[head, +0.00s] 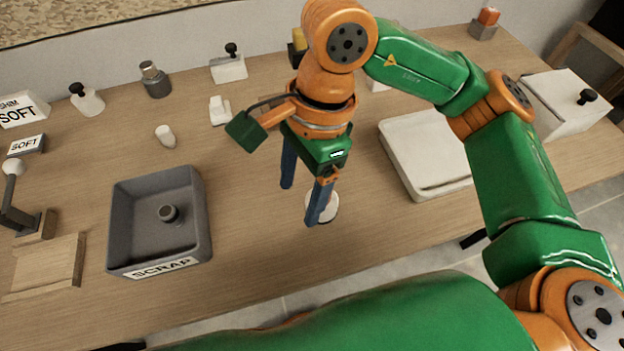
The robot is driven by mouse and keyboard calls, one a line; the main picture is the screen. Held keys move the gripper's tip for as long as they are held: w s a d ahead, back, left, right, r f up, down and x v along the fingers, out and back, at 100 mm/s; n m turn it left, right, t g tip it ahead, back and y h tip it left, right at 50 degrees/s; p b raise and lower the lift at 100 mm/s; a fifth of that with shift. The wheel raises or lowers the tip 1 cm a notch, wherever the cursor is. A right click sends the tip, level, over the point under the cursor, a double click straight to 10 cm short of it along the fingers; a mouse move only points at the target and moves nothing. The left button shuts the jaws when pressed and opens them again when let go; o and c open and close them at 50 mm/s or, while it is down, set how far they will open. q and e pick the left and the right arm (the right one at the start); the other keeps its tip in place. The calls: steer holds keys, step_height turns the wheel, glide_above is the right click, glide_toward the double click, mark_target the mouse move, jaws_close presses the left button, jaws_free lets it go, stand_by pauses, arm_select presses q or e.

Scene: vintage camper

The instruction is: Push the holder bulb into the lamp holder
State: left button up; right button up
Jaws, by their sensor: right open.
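My right gripper (301,204) points down over the middle of the table, its two blue fingers spread apart with nothing seen between them. A white round object (331,207) is partly hidden behind its nearer finger; I cannot tell whether it is the holder bulb or the lamp holder, or whether the finger touches it. At the far left, a white ball-shaped bulb (13,168) tops a dark bent arm (12,205) on a small base. Which piece is the lamp holder is not clear. My left gripper is not in view.
A grey SCRAP bin (204,225) holds a small dark round piece (168,212). A white cylinder (166,136), a white block (219,110) and a dark grey bottle-like piece (155,80) stand farther back. A white tray (425,150) lies right. Table between bin and gripper is clear.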

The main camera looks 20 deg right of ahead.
steer(key=w+d, duration=0.1)
steer(key=w+d+t+h, duration=0.1)
steer(key=d, duration=0.1)
steer(key=w+d+h, duration=0.1)
steer(key=shift+d+r, duration=0.3)
steer(key=shift+d, duration=0.05)
steer(key=shift+s, duration=0.15)
steer(key=shift+f, duration=0.95)
steer(key=shift+a+f, duration=0.1)
steer(key=shift+f, duration=0.1)
step_height(320, 180, down, 5)
steer(key=shift+a+r+p, duration=0.1)
steer(key=shift+p, duration=0.65)
